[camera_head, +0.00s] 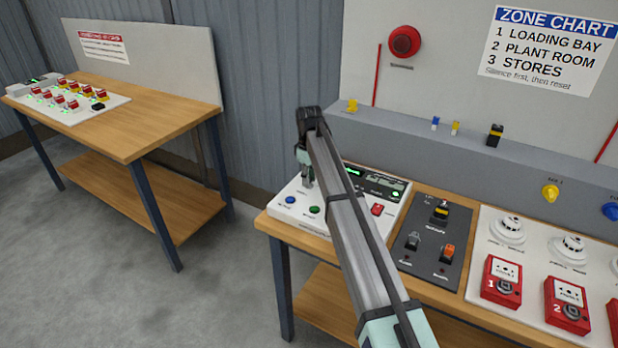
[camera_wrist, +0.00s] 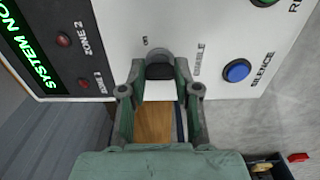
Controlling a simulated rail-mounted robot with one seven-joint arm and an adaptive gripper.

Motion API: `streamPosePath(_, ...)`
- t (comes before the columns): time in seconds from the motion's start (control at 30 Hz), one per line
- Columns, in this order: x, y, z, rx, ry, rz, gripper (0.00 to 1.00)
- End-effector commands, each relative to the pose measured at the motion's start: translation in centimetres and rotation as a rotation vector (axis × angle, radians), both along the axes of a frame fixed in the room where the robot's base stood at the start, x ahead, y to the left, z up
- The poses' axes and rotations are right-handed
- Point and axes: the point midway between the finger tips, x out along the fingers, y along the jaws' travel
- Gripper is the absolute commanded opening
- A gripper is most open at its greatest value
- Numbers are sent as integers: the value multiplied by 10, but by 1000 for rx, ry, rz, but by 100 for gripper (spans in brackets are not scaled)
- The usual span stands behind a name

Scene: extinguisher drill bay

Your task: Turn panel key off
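The white alarm panel (camera_head: 332,222) stands on the near end of the right bench, with a lit green display and buttons. Its panel key (camera_wrist: 159,71) is a dark grip on a round grey lock, between "ON" and "ENABLE" lettering in the wrist view. My gripper (camera_wrist: 160,80) has a fingertip on each side of the key, and the key fills the gap, so it looks shut on it. In the head view my gripper (camera_head: 307,184) points down at the panel's left part, and the key is hidden there. The key's exact angle is hard to tell.
A blue SILENCE button (camera_wrist: 236,70) sits beside the key, and a green button (camera_head: 314,210) is close by. A dark switch plate (camera_head: 428,262) and red call points (camera_head: 501,280) lie to the right. A second bench (camera_head: 140,125) stands left, across open floor.

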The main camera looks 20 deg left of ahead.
Motion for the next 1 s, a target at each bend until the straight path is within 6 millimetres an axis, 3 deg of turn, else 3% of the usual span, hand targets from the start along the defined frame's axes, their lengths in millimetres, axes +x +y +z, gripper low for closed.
streamPosePath(0.03, -1, 0, -1, 0, 1, 1, 49)
streamPosePath(0.07, -1, 0, -1, 0, 1, 1, 56)
streamPosePath(0.37, 0, 0, 0, 0, 0, 0, 56)
streamPosePath(0.53, 0, 0, 10, 1, 0, -1, 56)
streamPosePath(1.0, 0, 1, 94, 1, 0, 0, 56)
